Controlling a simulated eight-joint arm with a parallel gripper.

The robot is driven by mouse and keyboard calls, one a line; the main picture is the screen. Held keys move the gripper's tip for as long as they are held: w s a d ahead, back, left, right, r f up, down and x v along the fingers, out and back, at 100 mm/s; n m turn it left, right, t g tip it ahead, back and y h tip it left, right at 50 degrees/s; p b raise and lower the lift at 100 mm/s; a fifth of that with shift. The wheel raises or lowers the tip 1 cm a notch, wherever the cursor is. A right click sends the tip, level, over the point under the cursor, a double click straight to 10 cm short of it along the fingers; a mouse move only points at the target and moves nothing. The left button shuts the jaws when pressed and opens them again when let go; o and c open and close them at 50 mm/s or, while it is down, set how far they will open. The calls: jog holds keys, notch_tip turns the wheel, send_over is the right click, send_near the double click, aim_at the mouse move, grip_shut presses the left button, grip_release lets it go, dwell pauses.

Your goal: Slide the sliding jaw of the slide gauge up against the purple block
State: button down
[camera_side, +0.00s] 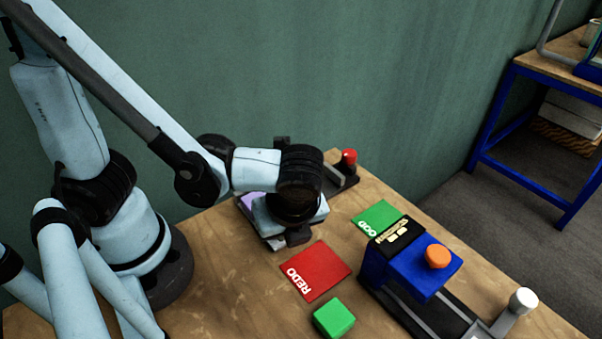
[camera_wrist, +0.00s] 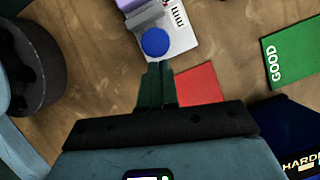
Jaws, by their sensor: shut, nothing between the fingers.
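The slide gauge (camera_wrist: 183,38) lies on the table with a pale, marked plate. Its grey sliding jaw (camera_wrist: 144,21) carries a round blue knob (camera_wrist: 155,42). The purple block (camera_wrist: 128,4) is at the top edge of the wrist view, partly cut off, close beside the jaw; I cannot tell whether they touch. My gripper (camera_wrist: 158,68) is shut and empty, its fingertips showing just below the blue knob; contact is unclear. In the side view my gripper (camera_side: 297,236) hides most of the gauge, and only some purple (camera_side: 246,203) shows at its left.
A red REDO card (camera_side: 318,271) and green GOOD card (camera_side: 379,215) lie nearby. A green block (camera_side: 333,318) sits in front. A blue press (camera_side: 408,272) with an orange knob stands right. A red-knobbed device (camera_side: 348,160) is behind my gripper.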

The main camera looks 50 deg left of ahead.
jog(key=a, duration=0.5)
jog(key=shift+s+a, duration=0.1)
jog(key=shift+a, duration=0.5)
jog(key=shift+h, duration=0.4)
jog(key=d, duration=0.6)
jog(key=shift+s+d, duration=0.2)
jog(key=shift+s, duration=0.2)
jog(key=w+d+v, duration=0.1)
jog(key=v, duration=0.9)
jog(key=w+a+n+t+h, duration=0.1)
jog(key=w+a+n+t, duration=0.2)
jog(key=a+n, duration=0.4)
jog(key=w+a+n+t+h, duration=0.2)
jog(key=w+a+n, duration=0.3)
jog(key=n, duration=0.9)
jog(key=a+t, duration=0.1)
jog(key=a, duration=0.2)
jog(key=shift+w, duration=0.25)
